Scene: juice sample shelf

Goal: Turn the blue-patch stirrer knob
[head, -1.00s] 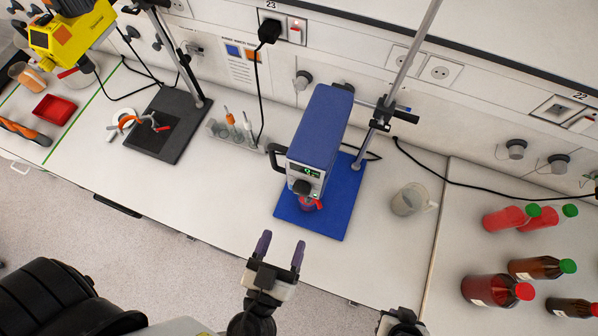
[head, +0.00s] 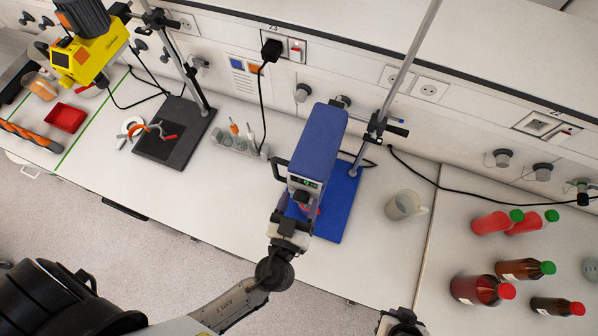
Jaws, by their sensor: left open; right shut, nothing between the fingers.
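The blue stirrer (head: 318,145) is clamped to a stand over a blue base plate (head: 343,190). Its front panel with a green-lit display (head: 305,182) faces me. My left gripper (head: 300,203) is right at the front of this panel, with its open fingers largely hidden against the stirrer. The black knob under the display is hidden or merges with the dark fingers, so I cannot tell whether they touch it. A bit of red (head: 313,211) shows beside the gripper under the stirrer. My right gripper (head: 402,322) is shut and empty at the bottom edge, only partly visible.
A clear beaker (head: 404,204) stands right of the blue plate, with several red and brown bottles (head: 482,289) further right. A tube rack (head: 238,142) stands left of the stirrer. A yellow stirrer (head: 90,50) over a dark plate (head: 175,130) is at far left.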

